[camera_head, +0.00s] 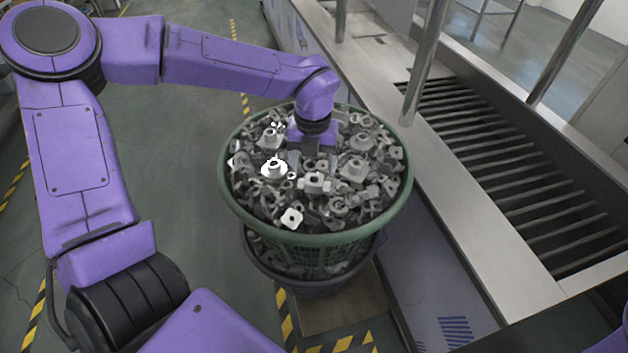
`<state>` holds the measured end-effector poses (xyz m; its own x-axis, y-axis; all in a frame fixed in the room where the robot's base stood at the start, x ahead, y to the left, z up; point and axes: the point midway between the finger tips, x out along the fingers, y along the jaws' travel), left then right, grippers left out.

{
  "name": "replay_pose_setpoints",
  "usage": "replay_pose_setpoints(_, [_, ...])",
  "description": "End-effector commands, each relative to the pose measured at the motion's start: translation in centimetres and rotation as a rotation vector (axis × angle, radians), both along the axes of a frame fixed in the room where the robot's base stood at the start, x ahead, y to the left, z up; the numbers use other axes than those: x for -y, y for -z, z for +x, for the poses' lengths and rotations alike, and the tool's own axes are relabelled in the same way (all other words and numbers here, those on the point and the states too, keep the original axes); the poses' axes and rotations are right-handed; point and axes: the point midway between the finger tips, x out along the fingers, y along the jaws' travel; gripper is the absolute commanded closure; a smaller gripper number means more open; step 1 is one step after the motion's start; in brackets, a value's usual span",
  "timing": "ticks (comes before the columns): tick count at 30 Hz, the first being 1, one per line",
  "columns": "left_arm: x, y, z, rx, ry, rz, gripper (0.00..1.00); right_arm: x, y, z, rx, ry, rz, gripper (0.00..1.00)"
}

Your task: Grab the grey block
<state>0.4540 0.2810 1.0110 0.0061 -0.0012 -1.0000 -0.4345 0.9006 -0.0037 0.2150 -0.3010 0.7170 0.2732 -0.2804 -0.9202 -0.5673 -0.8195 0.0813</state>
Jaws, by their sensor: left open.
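A green basket (317,238) in the middle of the view is heaped with grey metal parts of several shapes. My left gripper (312,168) points down over the middle of the heap, its jaws open among or just above the parts. A grey block-like part (316,183) with a hole lies just below the fingertips. I cannot tell whether the fingers touch it, and I cannot tell for sure which part is the grey block. The purple wrist hides parts behind it. My right gripper is not in view; only a bit of purple shows at the lower right edge.
A metal tank (480,230) with a slatted roller bed (510,170) and upright posts (424,65) stands close on the right. Open floor (180,150) lies to the left, with yellow and black tape.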

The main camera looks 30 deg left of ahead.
Motion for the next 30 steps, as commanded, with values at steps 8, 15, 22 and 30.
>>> replay_pose_setpoints(8, [0.1,3.9,-0.4,-0.003,-0.003,0.002,0.23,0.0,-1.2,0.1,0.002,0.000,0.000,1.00])
replay_pose_setpoints(15, [0.0,4.1,-0.4,-0.001,-0.004,0.000,0.36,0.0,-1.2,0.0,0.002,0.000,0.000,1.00])
replay_pose_setpoints(22, [0.0,4.0,-0.4,0.000,-0.004,0.001,0.88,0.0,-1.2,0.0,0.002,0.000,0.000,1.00])
replay_pose_setpoints(30, [0.0,3.7,-0.3,0.001,-0.004,0.000,0.88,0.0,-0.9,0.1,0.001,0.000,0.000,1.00])
